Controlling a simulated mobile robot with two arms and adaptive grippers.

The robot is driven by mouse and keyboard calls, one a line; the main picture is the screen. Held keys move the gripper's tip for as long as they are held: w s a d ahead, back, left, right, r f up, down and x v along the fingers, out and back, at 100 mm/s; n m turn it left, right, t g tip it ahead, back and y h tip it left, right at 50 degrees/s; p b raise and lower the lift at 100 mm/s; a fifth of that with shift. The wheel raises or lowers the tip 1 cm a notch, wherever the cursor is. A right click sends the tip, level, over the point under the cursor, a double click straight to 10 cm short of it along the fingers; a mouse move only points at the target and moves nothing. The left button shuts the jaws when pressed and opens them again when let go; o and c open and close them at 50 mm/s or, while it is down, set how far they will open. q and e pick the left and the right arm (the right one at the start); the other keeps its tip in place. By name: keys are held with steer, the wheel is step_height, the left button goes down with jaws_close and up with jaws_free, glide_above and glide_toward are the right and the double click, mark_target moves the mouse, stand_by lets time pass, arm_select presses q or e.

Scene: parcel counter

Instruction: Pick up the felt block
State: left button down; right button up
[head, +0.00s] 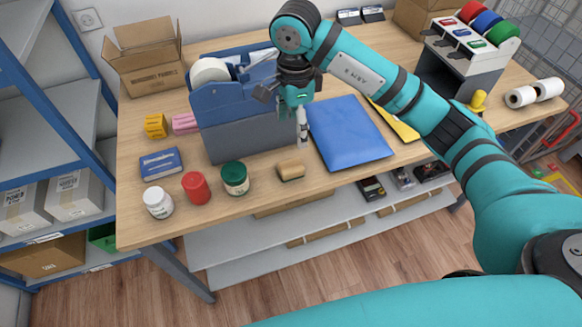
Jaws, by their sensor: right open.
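A small tan block with a darker lower edge (291,171) lies near the front edge of the wooden counter; it may be the felt block, but I cannot tell its material. My right gripper (290,102) is open and points down, above and behind the tan block, beside the blue-grey caddy (235,128). A slim white bottle (302,130) stands just below and right of the gripper; I cannot tell whether they touch. Nothing is visibly held. My left gripper is out of view.
A blue box (160,164) lies farther left. A blue padded envelope (348,132) lies right. The counter's front edge (300,190) is close.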

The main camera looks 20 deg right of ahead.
steer(key=p, duration=0.3)
glide_above(291, 165)
steer(key=f, duration=0.9)
steer(key=shift+s+d+f, duration=0.2)
steer(key=shift+s+f, duration=0.15)
steer(key=shift+f, duration=0.3)
steer(key=f+p, duration=0.1)
steer(key=f, duration=0.2)
steer(key=f+p, duration=0.1)
steer(key=shift+w+a+f+p, duration=0.2)
steer(key=shift+w+p, duration=0.1)
steer(key=shift+f, duration=0.2)
steer(key=c, duration=1.4)
steer(key=shift+o, duration=0.2)
steer(key=shift+r, duration=0.1)
